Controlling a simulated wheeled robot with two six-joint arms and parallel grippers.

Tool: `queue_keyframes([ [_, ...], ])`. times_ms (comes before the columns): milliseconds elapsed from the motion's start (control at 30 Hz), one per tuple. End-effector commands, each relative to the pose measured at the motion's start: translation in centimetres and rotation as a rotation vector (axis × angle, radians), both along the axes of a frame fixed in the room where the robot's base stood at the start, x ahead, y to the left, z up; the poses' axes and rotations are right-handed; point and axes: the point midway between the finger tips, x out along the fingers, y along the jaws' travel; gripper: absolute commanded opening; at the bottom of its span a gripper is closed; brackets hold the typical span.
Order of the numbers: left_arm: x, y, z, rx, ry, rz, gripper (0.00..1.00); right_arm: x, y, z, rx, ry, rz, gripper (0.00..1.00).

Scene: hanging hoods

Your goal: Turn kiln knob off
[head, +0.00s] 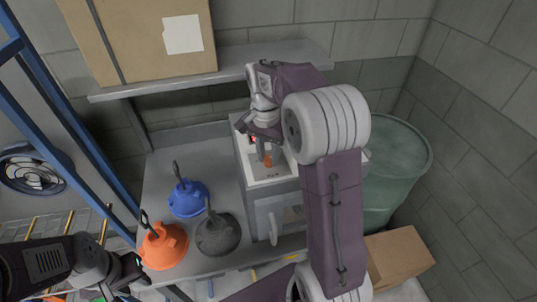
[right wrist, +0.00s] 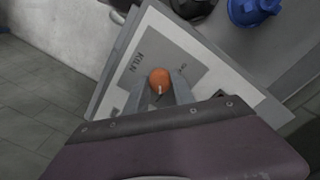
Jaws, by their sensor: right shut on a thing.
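The kiln (head: 270,208) is a grey box on the bench, with a light top panel. In the right wrist view the panel (right wrist: 165,62) carries the printed word KILN and an orange round knob (right wrist: 160,78) with a white pointer mark toward the bottom of the picture. The knob also shows in the head view (head: 267,161). My right gripper (head: 264,154) reaches down over the panel, and its fingers (right wrist: 162,92) are shut on the knob, one on each side. My left gripper (head: 130,279) is at the lower left, away from the kiln, with its fingertips apart and nothing between them.
Blue (head: 188,198), orange (head: 163,245) and dark grey (head: 218,234) hoods sit on the bench left of the kiln. A shelf (head: 230,73) with a cardboard box (head: 140,40) is above. A green barrel (head: 400,165) and another box (head: 398,255) stand at right.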

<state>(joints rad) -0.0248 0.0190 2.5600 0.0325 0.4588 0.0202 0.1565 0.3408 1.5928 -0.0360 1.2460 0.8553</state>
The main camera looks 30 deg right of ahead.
Motion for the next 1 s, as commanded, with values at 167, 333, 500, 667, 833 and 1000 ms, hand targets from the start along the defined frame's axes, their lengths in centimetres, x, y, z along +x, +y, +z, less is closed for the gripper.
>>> queue_keyframes([
  [167, 0.0, 0.0, 0.9, 0.000, 0.000, 0.000, 0.36, -0.1, 0.1, 0.3, 0.002, 0.001, 0.132, 0.00],
  [333, 0.0, 0.0, 1.5, 0.000, 0.000, 0.000, 0.36, -0.1, 0.1, 0.3, 0.002, 0.001, 0.292, 0.00],
  [500, 0.0, 0.0, 2.1, 0.000, 0.000, 0.000, 0.36, -0.2, 0.0, 0.3, 0.001, 0.000, 0.455, 0.00],
  [667, 0.0, 0.0, 2.7, 0.000, 0.000, 0.000, 0.36, -0.2, 0.0, 0.3, 0.001, 0.000, 0.606, 0.00],
  [833, 0.0, 0.0, 3.2, 0.000, 0.000, 0.000, 0.36, -0.2, -0.1, 0.2, 0.001, 0.001, 0.767, 0.00],
  [1000, 0.0, 0.0, 3.7, 0.000, 0.000, 0.000, 0.36, -0.3, -0.1, 0.2, 0.000, 0.000, 0.928, 0.00],
])
